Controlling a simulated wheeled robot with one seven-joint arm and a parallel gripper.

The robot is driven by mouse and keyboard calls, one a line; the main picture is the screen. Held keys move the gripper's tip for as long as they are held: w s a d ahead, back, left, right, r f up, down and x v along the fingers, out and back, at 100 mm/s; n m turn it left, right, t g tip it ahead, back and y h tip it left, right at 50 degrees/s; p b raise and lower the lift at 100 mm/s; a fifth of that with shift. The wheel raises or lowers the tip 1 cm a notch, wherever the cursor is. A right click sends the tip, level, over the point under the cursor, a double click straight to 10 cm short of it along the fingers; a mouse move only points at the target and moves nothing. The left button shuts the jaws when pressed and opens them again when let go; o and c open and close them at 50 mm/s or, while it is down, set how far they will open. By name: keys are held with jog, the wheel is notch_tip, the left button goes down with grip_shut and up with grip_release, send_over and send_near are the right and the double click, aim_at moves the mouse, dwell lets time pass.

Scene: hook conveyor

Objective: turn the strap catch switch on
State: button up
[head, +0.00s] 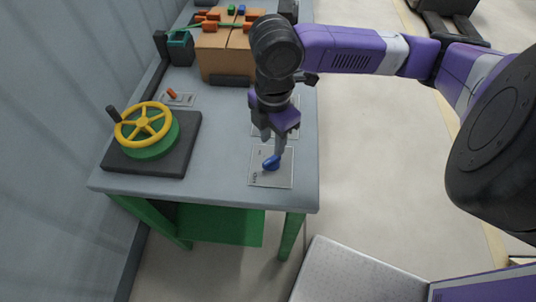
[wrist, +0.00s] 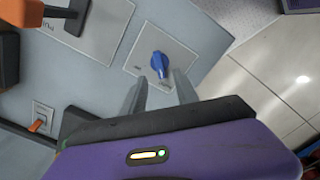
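A blue rotary knob (head: 271,162) sits on a light square plate (head: 284,180) near the table's front right corner. The plate's small lettering is too small to read, so I cannot confirm it is the strap catch switch. My gripper (head: 279,146) points down just above and behind the knob. In the wrist view the gripper (wrist: 160,82) is open, with its fingers apart and nothing between them. The blue knob (wrist: 158,63) shows just beyond the fingertips, roughly in line with the gap. I cannot tell whether a finger touches it.
A yellow handwheel (head: 145,125) on a green hub stands at the table's left. A small orange lever (head: 172,94) is on a plate behind it. A cardboard box (head: 226,52) stands at the back. Another plate (wrist: 85,25) lies beside the knob's plate. The table right of the knob is clear.

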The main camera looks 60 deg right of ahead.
aim_at(272, 159)
jog(key=shift+f, duration=3.85)
grip_shut()
